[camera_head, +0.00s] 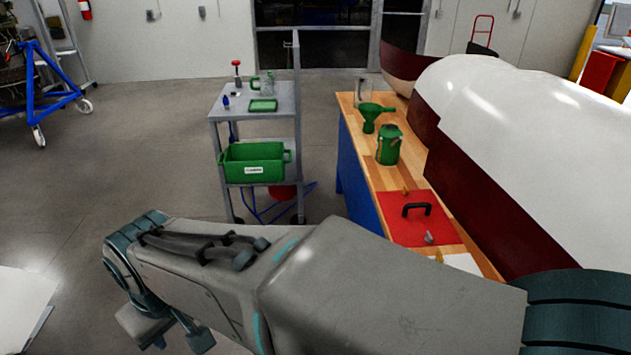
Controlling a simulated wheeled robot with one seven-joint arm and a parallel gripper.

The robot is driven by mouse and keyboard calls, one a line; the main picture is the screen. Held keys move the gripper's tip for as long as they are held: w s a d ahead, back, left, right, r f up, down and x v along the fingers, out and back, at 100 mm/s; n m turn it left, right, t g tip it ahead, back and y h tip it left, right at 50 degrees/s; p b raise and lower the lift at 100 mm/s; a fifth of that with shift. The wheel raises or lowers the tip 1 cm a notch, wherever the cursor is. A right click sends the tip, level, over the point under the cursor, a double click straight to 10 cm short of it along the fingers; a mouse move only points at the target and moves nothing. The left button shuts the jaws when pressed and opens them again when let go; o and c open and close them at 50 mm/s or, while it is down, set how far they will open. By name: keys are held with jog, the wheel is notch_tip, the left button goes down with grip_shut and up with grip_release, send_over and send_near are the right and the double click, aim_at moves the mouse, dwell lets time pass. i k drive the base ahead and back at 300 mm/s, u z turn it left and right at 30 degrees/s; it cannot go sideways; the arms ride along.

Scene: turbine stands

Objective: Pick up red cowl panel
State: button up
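The red cowl panel (396,232) appears to be the flat red sheet with a black handle (416,209) lying on the wooden workbench. Small metal pieces lie on or beside it, one near its front edge. My arm crosses the foreground below it, and its grey link is close to the panel's lower edge in the picture. My gripper (168,338) is at the lower left, over the floor and well away from the panel. It is partly cut off by the frame, and its opening is unclear.
Large white and dark red cowls (540,130) fill the right side. A grey cart (212,113) with a green bin (254,163) stands left of the bench. Open floor lies further left.

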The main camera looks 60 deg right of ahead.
aim_at(408, 218)
jog(key=i, duration=0.9)
jog(key=z, duration=1)
jog(key=i, duration=1.3)
jog(key=z, duration=3.65)
jog(key=i, duration=1)
